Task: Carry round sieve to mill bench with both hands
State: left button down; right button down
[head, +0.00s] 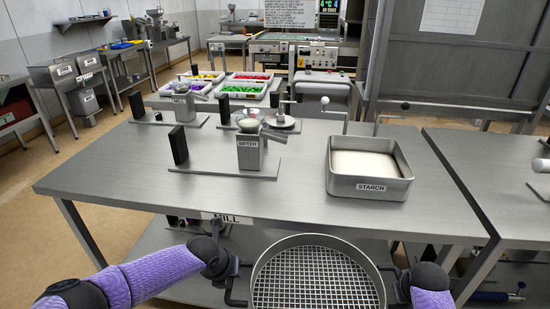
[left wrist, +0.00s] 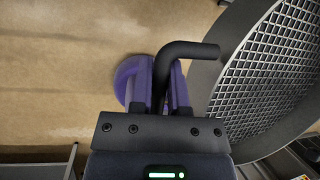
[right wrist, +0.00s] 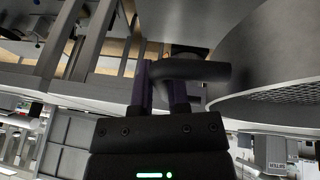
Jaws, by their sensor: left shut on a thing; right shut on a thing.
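The round sieve (head: 318,280), a metal ring with a wire mesh, is held level between my two grippers in front of the bench's near edge. My left gripper (head: 226,268) is shut on the sieve's left handle; the dark bent handle shows between its fingers in the left wrist view (left wrist: 165,88). My right gripper (head: 408,285) is shut on the right handle, which shows in the right wrist view (right wrist: 190,70). The mill bench (head: 120,185), a steel table with a MILL label (head: 226,218) on its front edge, lies just beyond the sieve.
On the bench stand a sifter (head: 255,153), a starch tray (head: 370,170) and a hand mill (head: 184,105) further back. The front left of the bench top is clear. Another steel table (head: 490,170) stands to the right, across a narrow gap. Trays of coloured pieces (head: 245,85) sit behind.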

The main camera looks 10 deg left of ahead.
aim_at(115, 162)
jog(key=j+u, duration=0.35)
jog(key=i+j+u, duration=0.3)
jog(key=j, duration=0.2)
jog(key=j+u, duration=0.35)
jog(key=i+j, duration=0.05)
